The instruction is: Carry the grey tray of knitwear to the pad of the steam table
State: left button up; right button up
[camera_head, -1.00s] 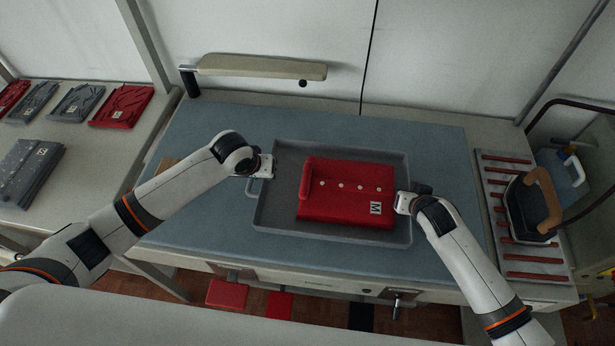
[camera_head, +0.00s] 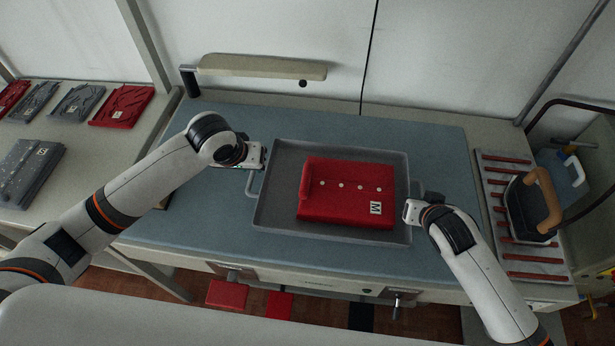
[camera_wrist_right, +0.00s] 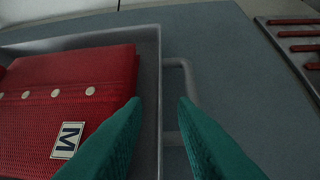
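The grey tray (camera_head: 279,172) lies flat on the blue-grey pad (camera_head: 180,230) of the steam table. A folded red knit (camera_head: 345,200) with white buttons and an M label is in it. My left gripper (camera_head: 257,158) is beside the tray's left edge, behind the left handle (camera_head: 251,186) and apart from it; its fingers are too hidden to judge. My right gripper (camera_head: 409,211) is at the tray's right edge. In the right wrist view its green fingers (camera_wrist_right: 158,108) are open, one over the tray rim, with the right handle (camera_wrist_right: 190,90) just beyond them.
An iron (camera_head: 527,208) stands on a red-barred rest (camera_head: 510,257) at the right. A padded arm (camera_head: 260,68) extends along the back. Folded knits (camera_head: 122,105) lie on the left table. The pad is clear behind the tray.

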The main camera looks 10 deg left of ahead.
jog(key=v, duration=0.5)
dwell(0.5)
